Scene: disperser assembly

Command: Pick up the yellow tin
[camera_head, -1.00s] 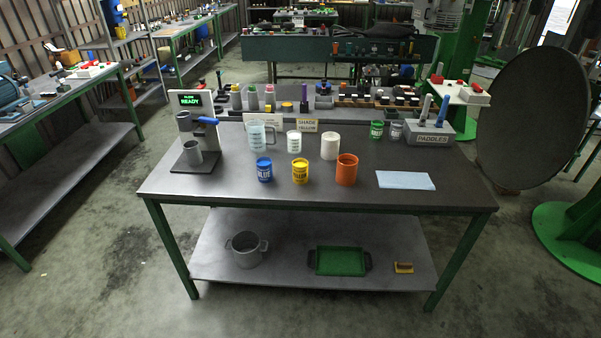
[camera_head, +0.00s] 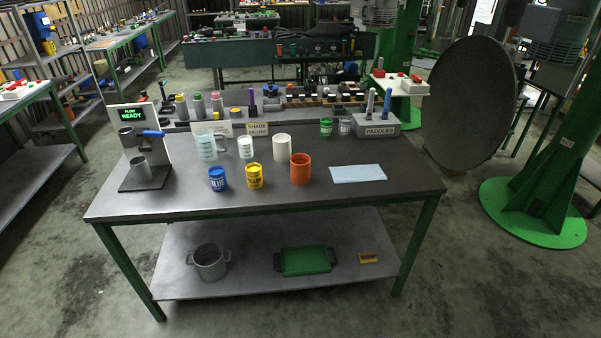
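The yellow tin (camera_head: 254,176) stands upright near the front middle of the workbench (camera_head: 330,200), with dark lettering on its side. A blue tin (camera_head: 218,179) stands just left of it, and an orange container (camera_head: 300,170) stands to its right. Neither of my grippers shows in the head view, and nothing is touching the yellow tin.
Behind stand a clear jug (camera_head: 207,146), a white measuring cup (camera_head: 245,148) and a white container (camera_head: 282,147). A dispenser stand (camera_head: 143,158) is at left, a blue cloth (camera_head: 358,174) and paddle holder (camera_head: 377,125) at right. The lower shelf (camera_head: 235,286) holds a pot and green tray.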

